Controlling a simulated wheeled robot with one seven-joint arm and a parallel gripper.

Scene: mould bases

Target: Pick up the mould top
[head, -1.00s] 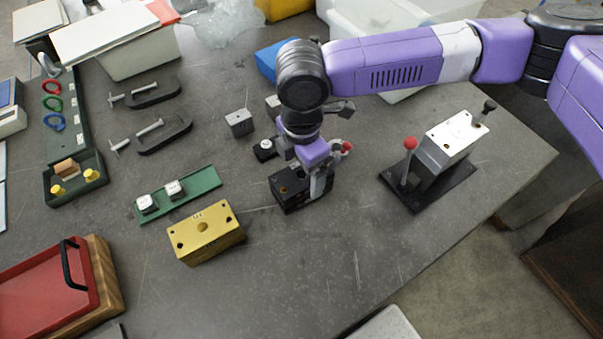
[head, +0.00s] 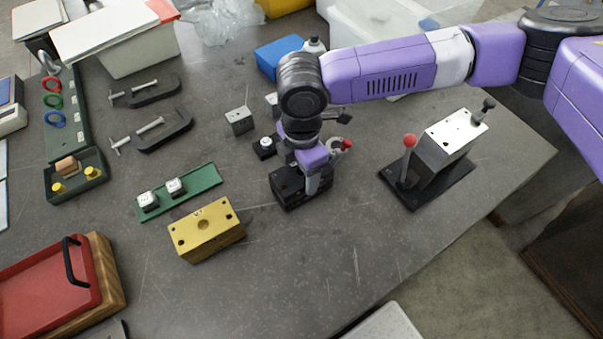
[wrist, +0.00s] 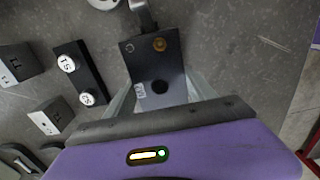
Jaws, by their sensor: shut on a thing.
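A dark block (head: 286,187), which I take to be the mould top, is under my gripper (head: 313,187) near the middle of the table in the head view. The wrist view shows the dark block (wrist: 152,62) with a brass-coloured fitting, a round dark hole and a small white label on its upper face. My gripper (wrist: 160,90) is shut on this block, with a finger at each side. Its lower edge is close to the table; I cannot tell whether it is lifted. The gripper hides its right part in the head view.
A brass block (head: 207,232) and a green strip (head: 180,193) with two white-topped pieces lie to the left. A lever fixture (head: 440,150) on a black plate stands to the right. A small grey block (head: 239,121) stands behind. The table in front is clear.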

